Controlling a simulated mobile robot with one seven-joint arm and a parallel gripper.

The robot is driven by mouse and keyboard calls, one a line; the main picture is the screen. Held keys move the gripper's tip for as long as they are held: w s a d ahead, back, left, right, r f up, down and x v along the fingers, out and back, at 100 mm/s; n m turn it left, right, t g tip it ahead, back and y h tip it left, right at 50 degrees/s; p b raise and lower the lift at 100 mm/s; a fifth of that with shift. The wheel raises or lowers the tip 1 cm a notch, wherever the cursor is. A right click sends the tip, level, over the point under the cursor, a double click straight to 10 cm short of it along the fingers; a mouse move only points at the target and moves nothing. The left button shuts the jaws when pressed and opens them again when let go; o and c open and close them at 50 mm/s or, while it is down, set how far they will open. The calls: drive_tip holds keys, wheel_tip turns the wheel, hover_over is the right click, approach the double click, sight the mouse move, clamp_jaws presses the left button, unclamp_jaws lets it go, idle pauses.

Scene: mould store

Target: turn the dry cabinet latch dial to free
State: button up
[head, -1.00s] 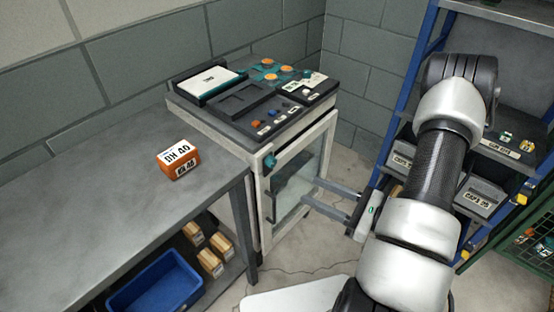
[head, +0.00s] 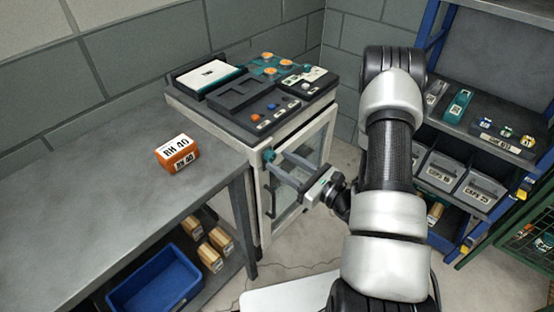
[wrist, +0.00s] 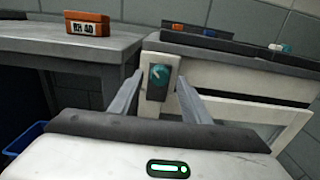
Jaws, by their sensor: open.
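The dry cabinet (head: 258,205) has a pale frame and a glazed door, and stands at the end of the bench. Its latch dial (head: 269,156) is a small teal knob near the door's upper left corner. In the wrist view the dial (wrist: 160,74) sits on a dark plate, with a pale mark that seems to slant to the upper left. My gripper (head: 279,164) is open, its fingers pointing at the dial. In the wrist view the two fingertips (wrist: 160,80) appear either side of the dial, apart from it; the remaining depth is hard to judge.
An orange box (head: 177,154) labelled RH 40 lies on the grey bench (head: 90,205). A dark control panel (head: 250,105) tops the cabinet. A blue bin (head: 155,280) and wooden blocks are below the bench. A blue-framed shelf (head: 440,60) stands at right.

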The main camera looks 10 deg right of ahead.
drive_tip(key=shift+x, duration=1.3)
drive_tip(key=c, duration=1)
drive_tip(key=shift+c, duration=0.2)
